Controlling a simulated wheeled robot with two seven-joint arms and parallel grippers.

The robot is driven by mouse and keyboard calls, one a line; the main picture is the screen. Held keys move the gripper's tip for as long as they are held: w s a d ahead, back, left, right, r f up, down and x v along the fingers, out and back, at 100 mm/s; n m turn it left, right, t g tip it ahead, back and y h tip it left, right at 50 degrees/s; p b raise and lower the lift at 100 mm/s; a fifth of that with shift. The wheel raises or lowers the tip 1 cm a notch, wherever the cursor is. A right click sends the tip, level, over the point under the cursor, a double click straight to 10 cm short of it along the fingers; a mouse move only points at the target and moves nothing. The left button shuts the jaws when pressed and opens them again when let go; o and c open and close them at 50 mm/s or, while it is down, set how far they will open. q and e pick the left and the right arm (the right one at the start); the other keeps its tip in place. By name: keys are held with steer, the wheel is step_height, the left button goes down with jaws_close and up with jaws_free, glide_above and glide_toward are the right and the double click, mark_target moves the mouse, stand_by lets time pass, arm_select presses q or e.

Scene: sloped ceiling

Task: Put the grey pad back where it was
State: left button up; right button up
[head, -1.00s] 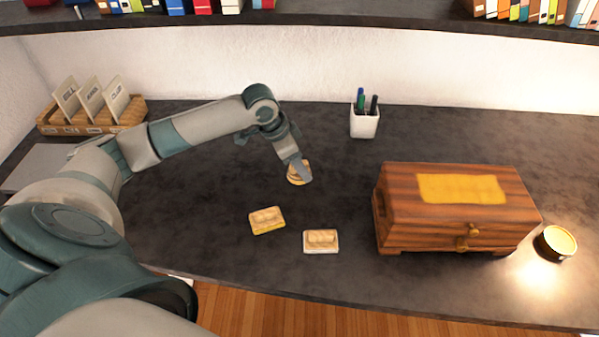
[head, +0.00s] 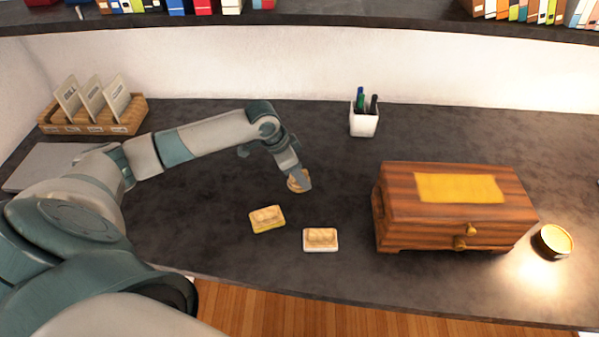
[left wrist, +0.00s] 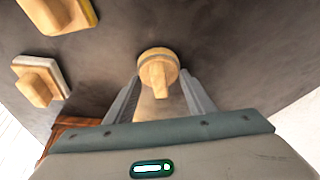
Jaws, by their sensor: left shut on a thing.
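My left gripper (head: 302,182) is shut on a round wooden-looking piece (head: 297,184) with a raised grip. In the left wrist view, this piece (left wrist: 157,62) shows at the fingertips (left wrist: 160,88). I cannot tell whether it touches the desk. A rectangular piece with a pale, whitish-grey base (head: 320,241) and a raised wooden grip lies in front of the gripper. A similar piece with a yellow base (head: 267,220) lies to its left. Both also show at the upper left of the left wrist view. I cannot tell which thing is the grey pad. My right gripper is out of view.
A wooden chest (head: 455,218) with a yellow panel stands at right, beside a small lit round tin (head: 553,241). A white pen cup (head: 364,122) stands at the back. A wicker tray with cards (head: 95,128) and a flat grey slab (head: 48,168) are at left.

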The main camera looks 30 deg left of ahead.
arm_select(q)
steer(key=shift+f, duration=0.1)
steer(key=o, duration=1)
steer(key=shift+s+a+r, duration=0.15)
steer(key=shift+r, duration=0.45)
steer(key=b+v, duration=0.1)
steer(key=v, duration=0.6)
step_height(320, 180, up, 4)
glide_above(290, 182)
steer(key=s, duration=0.2)
steer(key=shift+w+a+f+b, duration=0.15)
steer(key=shift+w+a+b, duration=0.05)
steer(key=shift+a+b, duration=0.25)
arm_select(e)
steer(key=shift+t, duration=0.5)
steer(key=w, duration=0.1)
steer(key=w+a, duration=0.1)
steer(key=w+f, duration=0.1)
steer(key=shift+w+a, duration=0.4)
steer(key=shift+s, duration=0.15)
